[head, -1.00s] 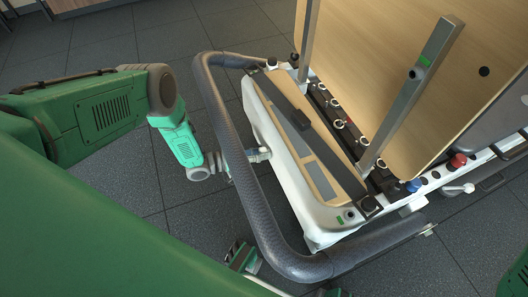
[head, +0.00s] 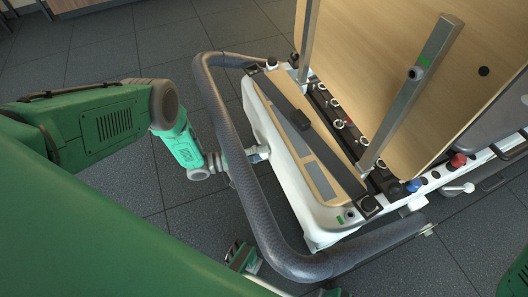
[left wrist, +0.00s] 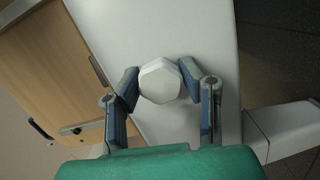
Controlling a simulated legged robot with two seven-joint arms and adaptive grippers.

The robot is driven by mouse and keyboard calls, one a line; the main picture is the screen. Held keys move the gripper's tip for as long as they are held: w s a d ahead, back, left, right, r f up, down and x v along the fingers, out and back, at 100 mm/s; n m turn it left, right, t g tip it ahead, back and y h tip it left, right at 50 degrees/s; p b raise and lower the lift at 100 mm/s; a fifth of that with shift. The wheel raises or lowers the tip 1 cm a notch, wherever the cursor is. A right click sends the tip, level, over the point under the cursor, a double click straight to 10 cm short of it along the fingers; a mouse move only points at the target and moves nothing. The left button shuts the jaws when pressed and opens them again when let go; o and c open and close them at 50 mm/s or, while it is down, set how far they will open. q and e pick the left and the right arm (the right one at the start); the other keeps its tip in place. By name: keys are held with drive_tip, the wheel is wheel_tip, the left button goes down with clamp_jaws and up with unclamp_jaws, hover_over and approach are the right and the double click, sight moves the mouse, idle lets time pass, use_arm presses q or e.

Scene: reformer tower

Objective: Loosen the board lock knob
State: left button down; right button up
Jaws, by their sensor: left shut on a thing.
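The board lock knob (left wrist: 160,82) is white and faceted, and stands out from the white side of the reformer's end. In the left wrist view my left gripper (left wrist: 160,76) has one finger on each side of it, touching its sides. In the head view my left gripper (head: 250,155) reaches in from the left, behind the grey padded rail. It is at the white side, where its fingers and the knob are small and partly hidden.
The curved grey rail (head: 262,205) passes close in front of my left wrist. A wooden board (head: 410,70) stands upright behind metal posts (head: 412,88). Red (head: 458,160) and blue (head: 413,185) knobs sit at the right. Dark floor tiles are clear at the left.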

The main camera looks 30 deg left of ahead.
use_arm(q)
drive_tip(key=n, duration=0.3)
drive_tip(key=n+t, duration=0.1)
drive_tip(key=n, duration=0.3)
drive_tip(key=shift+a+h, duration=0.15)
drive_tip(key=shift+h, duration=0.15)
drive_tip(key=shift+n, duration=0.4)
drive_tip(key=n+t, duration=0.1)
drive_tip(key=n, duration=0.5)
drive_tip(key=c, duration=1.2)
unclamp_jaws()
drive_tip(key=shift+a+n, duration=0.1)
drive_tip(key=shift+n, duration=0.3)
drive_tip(key=o, duration=0.5)
drive_tip(key=shift+c, duration=0.2)
drive_tip(key=shift+v, duration=2.85)
